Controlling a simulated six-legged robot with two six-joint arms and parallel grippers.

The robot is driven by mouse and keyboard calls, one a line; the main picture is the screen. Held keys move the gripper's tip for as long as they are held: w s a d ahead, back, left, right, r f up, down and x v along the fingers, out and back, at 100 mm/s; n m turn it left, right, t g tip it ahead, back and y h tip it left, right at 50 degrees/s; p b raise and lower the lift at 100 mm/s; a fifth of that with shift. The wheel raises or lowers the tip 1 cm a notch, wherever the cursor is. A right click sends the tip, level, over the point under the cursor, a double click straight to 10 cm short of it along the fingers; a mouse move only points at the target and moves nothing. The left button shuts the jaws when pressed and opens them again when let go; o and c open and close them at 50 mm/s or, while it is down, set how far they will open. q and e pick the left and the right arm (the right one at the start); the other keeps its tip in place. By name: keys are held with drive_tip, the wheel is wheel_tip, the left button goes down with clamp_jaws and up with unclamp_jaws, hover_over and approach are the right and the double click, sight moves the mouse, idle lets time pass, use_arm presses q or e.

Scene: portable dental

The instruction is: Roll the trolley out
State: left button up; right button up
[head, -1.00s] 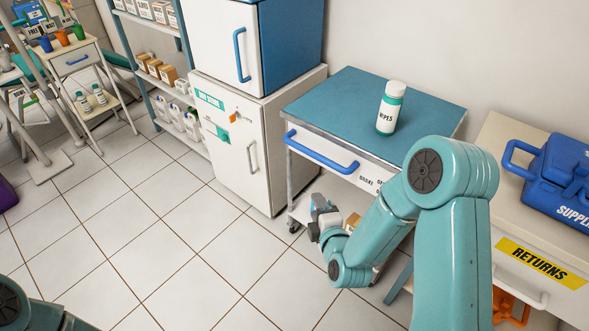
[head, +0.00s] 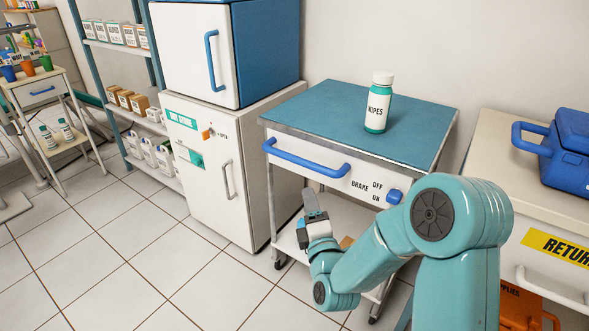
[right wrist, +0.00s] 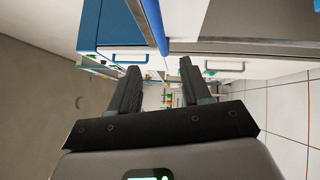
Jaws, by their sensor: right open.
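The trolley has a blue top (head: 335,110), a white front and a blue handle bar (head: 305,158) along its front. It stands against the wall between the white cabinet and the returns counter. A blue brake knob (head: 394,197) is on its front beside the OFF and ON labels. A wipes bottle (head: 377,103) stands upright on the top. My right gripper (head: 313,208) is in front of the trolley, below the handle and apart from it. In the right wrist view its fingers (right wrist: 160,85) are spread and empty. My left gripper is out of view.
A white cabinet (head: 215,165) stands close at the trolley's left. A cream counter with a returns label (head: 557,247) and a blue supply case (head: 568,150) is at the right. The tiled floor (head: 150,260) in front is clear.

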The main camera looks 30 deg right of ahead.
sight(298, 164)
drive_tip(key=b+x, duration=0.1)
drive_tip(key=x, duration=1.4)
drive_tip(key=shift+w+d+r+b, duration=0.1)
drive_tip(key=shift+w+d+b, duration=0.05)
drive_tip(key=shift+w+b, duration=0.2)
clamp_jaws()
